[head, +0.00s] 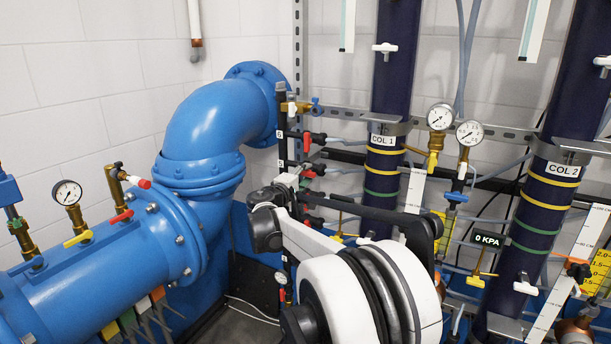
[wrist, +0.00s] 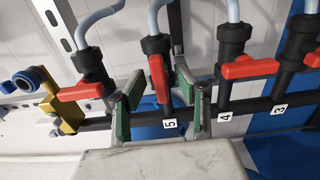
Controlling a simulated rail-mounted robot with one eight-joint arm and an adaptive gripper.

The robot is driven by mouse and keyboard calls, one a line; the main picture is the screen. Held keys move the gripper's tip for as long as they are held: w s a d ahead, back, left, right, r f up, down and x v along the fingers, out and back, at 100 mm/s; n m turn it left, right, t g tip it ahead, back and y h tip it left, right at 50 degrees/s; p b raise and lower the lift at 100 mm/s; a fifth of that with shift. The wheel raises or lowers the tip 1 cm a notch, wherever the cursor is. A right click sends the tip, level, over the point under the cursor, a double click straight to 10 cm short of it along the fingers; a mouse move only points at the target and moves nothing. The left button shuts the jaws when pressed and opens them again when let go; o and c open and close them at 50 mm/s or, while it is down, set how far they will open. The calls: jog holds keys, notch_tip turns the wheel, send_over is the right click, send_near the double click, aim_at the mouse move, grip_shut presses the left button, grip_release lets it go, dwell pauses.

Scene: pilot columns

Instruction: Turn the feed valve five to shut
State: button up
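In the wrist view the feed valve five has a black body with a red lever (wrist: 157,78), above the label 5 (wrist: 170,124) on a black manifold pipe. Its lever lies along the valve body, in line with the grey hose above. My gripper (wrist: 160,90) is open, with one green-padded finger on each side of this lever. Gaps show between the lever and both pads, so it is not gripped. In the head view the manifold (head: 283,150) stands beside the blue pipe elbow; my arm hides part of it, and I cannot make out valve five there.
In the wrist view valve four's red lever (wrist: 248,67) points across its body, close to my right finger. Valve three's lever (wrist: 313,58) is at the right edge. Another red lever (wrist: 82,83) and a brass fitting (wrist: 68,110) are left. A large blue pipe (head: 110,250) stands left in the head view.

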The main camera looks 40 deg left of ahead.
grip_shut()
jog(key=shift+f+m+b, duration=0.1)
jog(key=shift+m+b, duration=0.2)
jog(key=shift+b, duration=0.05)
jog(key=m+b, duration=0.2)
jog(key=shift+f+m, duration=0.1)
jog(key=shift+m, duration=0.2)
jog(key=m+b, duration=0.3)
jog(key=shift+m, duration=0.3)
jog(key=m+b, duration=0.2)
jog(key=m, duration=0.3)
jog(key=m+b, duration=0.1)
jog(key=m, duration=0.5)
jog(key=shift+b, duration=0.4)
